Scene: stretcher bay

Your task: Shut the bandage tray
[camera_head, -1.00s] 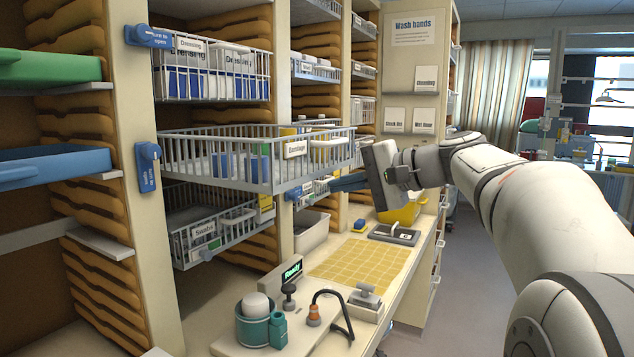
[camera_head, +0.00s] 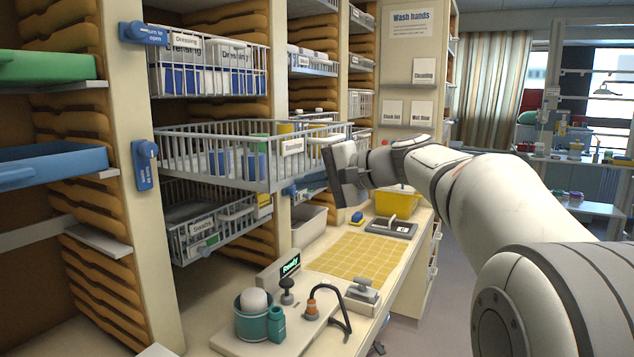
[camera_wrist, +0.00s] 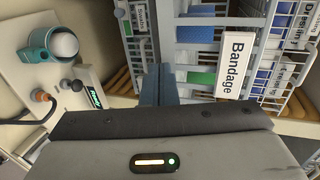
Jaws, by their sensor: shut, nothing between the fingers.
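The bandage tray (camera_head: 292,147) is a grey wire basket with a "Bandage" label on its front. It sticks well out of the cabinet in the head view and holds blue, green and white packs. My gripper (camera_head: 313,181) is shut and empty, near the front of the tray at its right and slightly low. In the wrist view the closed fingers (camera_wrist: 158,86) point toward the tray's front, beside the label (camera_wrist: 233,63). Whether they touch the tray is unclear.
A dressing basket (camera_head: 208,68) sits above and a swabs basket (camera_head: 205,235) sits below, partly out. A blue turn-to-open latch (camera_head: 145,165) is on the post to the left. The counter below holds a teal cup (camera_head: 258,328), a yellow mat (camera_head: 352,255) and a yellow bin (camera_head: 392,202).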

